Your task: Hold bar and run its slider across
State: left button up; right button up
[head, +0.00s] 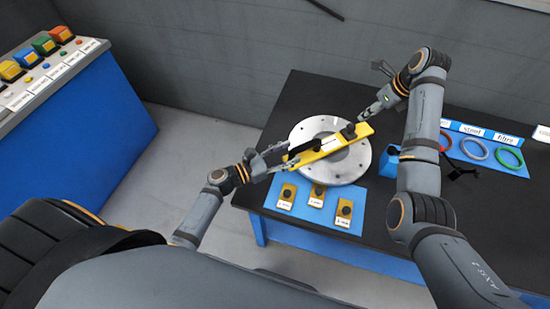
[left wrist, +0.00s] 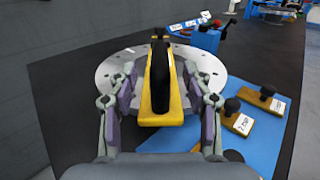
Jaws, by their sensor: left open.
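The yellow bar (head: 320,150) lies across the round grey flanged shell (head: 302,130), over its central opening. A black handle stands at the bar's left end, and a black knob (head: 349,130), which looks like the slider, is near its right end. In the left wrist view the bar (left wrist: 160,117) points away, its black handle (left wrist: 160,75) largely hiding the knob. My left gripper (head: 280,158) is open, its fingers on either side of the handle end, apart from it. My right gripper (head: 367,112) is at the bar's far right end, close to the knob; whether its fingers are closed is unclear.
A blue mat (head: 265,198) holds several small yellow knobbed gauges (head: 344,212). Right of the shell are a blue block (head: 393,162) and red, blue and green rings (head: 509,157). A blue console (head: 90,125) with coloured buttons stands left. The black table's far left is clear.

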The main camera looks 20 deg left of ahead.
aim_at(302, 146)
pick_arm(q)
jog(key=x, duration=0.5)
jog(key=shift+w+d, duration=0.15)
jog(key=shift+c, duration=0.3)
grip_shut()
